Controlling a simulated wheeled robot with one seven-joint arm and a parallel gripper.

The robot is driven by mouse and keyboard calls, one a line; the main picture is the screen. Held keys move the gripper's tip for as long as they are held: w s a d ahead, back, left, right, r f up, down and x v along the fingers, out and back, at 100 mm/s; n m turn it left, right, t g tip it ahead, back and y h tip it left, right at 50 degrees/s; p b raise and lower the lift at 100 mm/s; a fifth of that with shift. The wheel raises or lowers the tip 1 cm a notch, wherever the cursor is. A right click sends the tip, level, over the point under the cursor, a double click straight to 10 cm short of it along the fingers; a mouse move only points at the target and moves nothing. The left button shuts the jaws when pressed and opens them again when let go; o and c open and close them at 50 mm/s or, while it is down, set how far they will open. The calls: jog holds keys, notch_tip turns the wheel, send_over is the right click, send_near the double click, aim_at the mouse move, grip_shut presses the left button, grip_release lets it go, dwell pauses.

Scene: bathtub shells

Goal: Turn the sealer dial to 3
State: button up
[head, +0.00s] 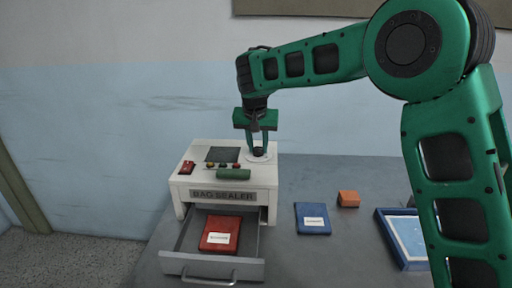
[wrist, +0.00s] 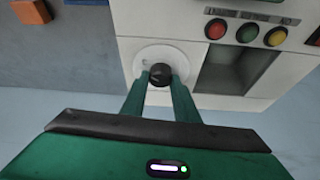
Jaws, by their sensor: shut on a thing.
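The bag sealer (head: 228,180) is a white box on the grey table, with a labelled front and an open drawer (head: 212,263) below. Its dial is a dark round knob (wrist: 160,73) on a white disc (wrist: 172,54), at the right of the sealer's top in the head view. My gripper (head: 259,150) points down over the disc, and in the wrist view (wrist: 160,82) its two fingers are shut on the knob, one on each side. The dial's numbers and pointer are too small to read.
A red packet (head: 220,234) lies in the open drawer. A blue packet (head: 312,218), an orange block (head: 348,198) and a blue tray (head: 382,222) are on the table to the right.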

jog(key=o, duration=1.1)
jog(key=shift+c, duration=0.2)
jog(key=v, duration=1)
jog(key=shift+r, duration=0.35)
jog(key=shift+s, duration=0.15)
jog(key=s+d+f+m+g, duration=0.1)
jog(key=s+d, duration=0.3)
jog(key=d, duration=0.7)
jog(key=s+d+m+h, duration=0.1)
jog(key=s+d, duration=0.3)
jog(key=d, duration=0.6)
jog(key=s+d+f+g, duration=0.1)
jog(key=s+d, duration=0.3)
jog(key=d, duration=0.7)
jog(key=s+d+f+m+g, duration=0.15)
jog(key=s+d+f, duration=0.25)
jog(key=s+d, duration=0.7)
jog(key=s+f+y, duration=0.1)
jog(key=s+f, duration=0.2)
jog(key=s, duration=0.6)
jog(key=s+f+m, duration=0.1)
jog(key=s+f, duration=0.3)
jog(key=s, duration=0.6)
jog(key=shift+g+y, duration=0.4)
jog(key=shift+g, duration=0.05)
